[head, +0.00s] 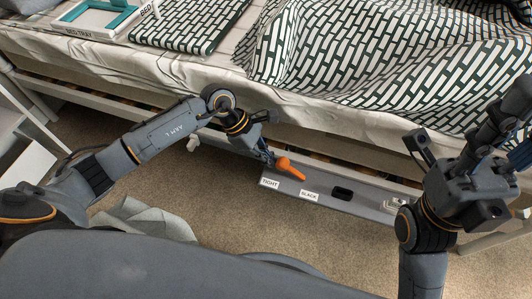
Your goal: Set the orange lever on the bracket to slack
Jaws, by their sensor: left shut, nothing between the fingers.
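The orange lever (291,170) sits on a grey bracket (352,205) along the bed's lower side. Its free end points right and down, toward the SLACK label (309,196); the TIGHT label (270,183) lies to the left. My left gripper (269,158) is shut and empty, fingers pointing down at the lever's upper left end. I cannot tell whether they touch it. The gripper partly hides that end. My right gripper (505,115) is raised at the right edge, well away from the lever; its finger opening is unclear.
The bed with a patterned blanket (390,60) fills the back. A bed tray (95,18) and a folded patterned cloth (190,25) lie on it. A dark oblong part (342,193) is on the bracket. A crumpled grey cloth (145,218) lies on the carpet (230,215), which is otherwise clear before the bracket.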

